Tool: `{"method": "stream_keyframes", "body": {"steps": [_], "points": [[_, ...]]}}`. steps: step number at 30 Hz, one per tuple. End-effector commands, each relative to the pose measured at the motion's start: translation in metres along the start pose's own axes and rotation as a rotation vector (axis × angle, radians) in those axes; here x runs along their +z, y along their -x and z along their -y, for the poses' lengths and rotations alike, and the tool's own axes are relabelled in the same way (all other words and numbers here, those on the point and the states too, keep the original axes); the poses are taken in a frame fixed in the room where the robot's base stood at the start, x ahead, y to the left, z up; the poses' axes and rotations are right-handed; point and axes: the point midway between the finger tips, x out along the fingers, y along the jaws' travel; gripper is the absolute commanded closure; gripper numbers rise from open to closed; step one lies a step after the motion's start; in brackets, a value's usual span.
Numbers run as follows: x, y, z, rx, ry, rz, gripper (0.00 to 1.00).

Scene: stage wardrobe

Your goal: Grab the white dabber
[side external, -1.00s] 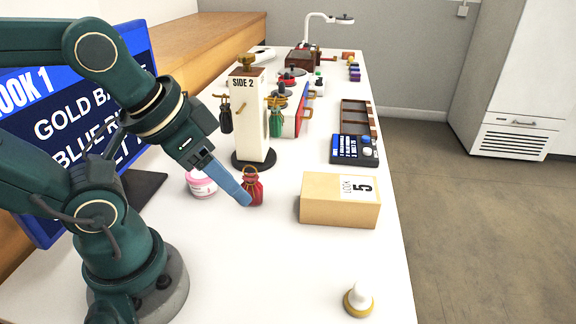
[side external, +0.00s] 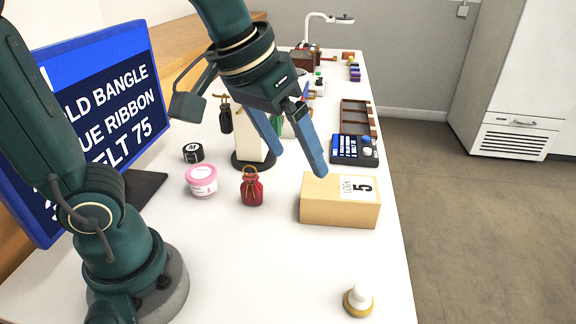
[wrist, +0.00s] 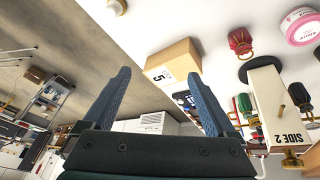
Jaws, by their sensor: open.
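The white dabber (side external: 359,298), a white knob on a gold-yellow base, stands upright near the front right of the white table. Part of it shows at the top edge of the wrist view (wrist: 117,5). My gripper (side external: 299,163) is raised above the table, well behind the dabber and near the tan box. Its two blue fingers are spread with nothing between them. They also show spread in the wrist view (wrist: 159,73).
A tan box (side external: 322,211) marked 5 stands between my gripper and the dabber. A red pouch (side external: 252,190), a pink jar (side external: 202,183) and a black roll (side external: 193,153) are to its left. The table around the dabber is clear.

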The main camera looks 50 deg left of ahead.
Motion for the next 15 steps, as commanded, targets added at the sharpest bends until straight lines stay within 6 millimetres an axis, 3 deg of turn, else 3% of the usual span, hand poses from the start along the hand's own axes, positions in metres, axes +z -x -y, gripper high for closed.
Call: {"method": "stream_keyframes", "body": {"steps": [7, 15], "points": [[-0.018, -0.049, -0.053, -0.001, -0.043, 0.147, 0.09], [0.006, -0.116, -0.104, -0.036, -0.143, 0.301, 0.09]]}}
